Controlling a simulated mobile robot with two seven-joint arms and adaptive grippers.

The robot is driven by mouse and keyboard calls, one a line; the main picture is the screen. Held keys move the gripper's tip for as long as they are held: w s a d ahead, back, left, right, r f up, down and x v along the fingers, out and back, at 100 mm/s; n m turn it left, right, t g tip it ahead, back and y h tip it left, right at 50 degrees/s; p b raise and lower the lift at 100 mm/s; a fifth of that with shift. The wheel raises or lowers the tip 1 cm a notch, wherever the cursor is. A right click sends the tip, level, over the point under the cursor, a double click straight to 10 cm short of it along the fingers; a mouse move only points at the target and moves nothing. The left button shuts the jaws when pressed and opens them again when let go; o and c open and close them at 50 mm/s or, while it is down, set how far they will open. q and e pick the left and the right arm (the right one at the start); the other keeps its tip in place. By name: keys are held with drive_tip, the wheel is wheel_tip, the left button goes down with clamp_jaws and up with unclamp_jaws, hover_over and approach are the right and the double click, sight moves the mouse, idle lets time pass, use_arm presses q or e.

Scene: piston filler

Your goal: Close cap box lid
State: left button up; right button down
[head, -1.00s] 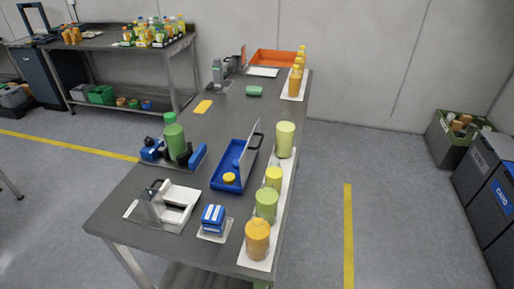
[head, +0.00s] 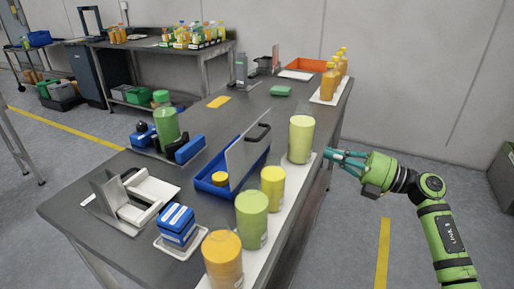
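The cap box (head: 203,186) is a blue open tray in the middle of the grey table, with a yellow cap (head: 219,179) inside. My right gripper (head: 335,161) has teal fingers and is beyond the table's right edge, just right of the tall pale-green container. It is apart from the lid, and its fingers appear spread with nothing between them. My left gripper is not in view.
A white strip (head: 277,216) along the right edge holds several yellow, green and orange containers between my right gripper and the box. A green bottle (head: 166,125) stands in a blue fixture behind left. A white press-like device (head: 138,199) and blue block (head: 177,224) stand in front.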

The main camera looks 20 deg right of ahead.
drive_tip(key=w+a+r+p, duration=0.1)
drive_tip(key=w+a+r, duration=0.1)
drive_tip(key=w+a, duration=0.15)
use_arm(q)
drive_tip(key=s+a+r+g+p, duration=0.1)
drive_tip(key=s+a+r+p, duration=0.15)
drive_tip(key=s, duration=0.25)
use_arm(e)
approach(252, 128)
drive_tip(key=r, duration=0.1)
drive_tip(key=w+a+g+h+p, duration=0.1)
drive_tip(key=g+p, duration=0.1)
drive_tip(key=p, duration=0.4)
drive_tip(key=w+a+r+g+h+p, duration=0.1)
drive_tip(key=w+a+g+h+p, duration=0.1)
drive_tip(key=p, duration=0.5)
drive_tip(key=w+a+r+g+h+p, duration=0.1)
drive_tip(key=w+a+h+p, duration=0.1)
drive_tip(key=p, duration=0.5)
drive_tip(key=shift+w+r+g, duration=0.2)
drive_tip(key=shift+r+g, duration=0.05)
drive_tip(key=shift+g, duration=0.15)
drive_tip(key=shift+w+a+f+p, duration=0.1)
drive_tip(key=shift+p, duration=0.3)
drive_tip(key=shift+w+a+f, duration=0.1)
drive_tip(key=shift+f, duration=0.1)
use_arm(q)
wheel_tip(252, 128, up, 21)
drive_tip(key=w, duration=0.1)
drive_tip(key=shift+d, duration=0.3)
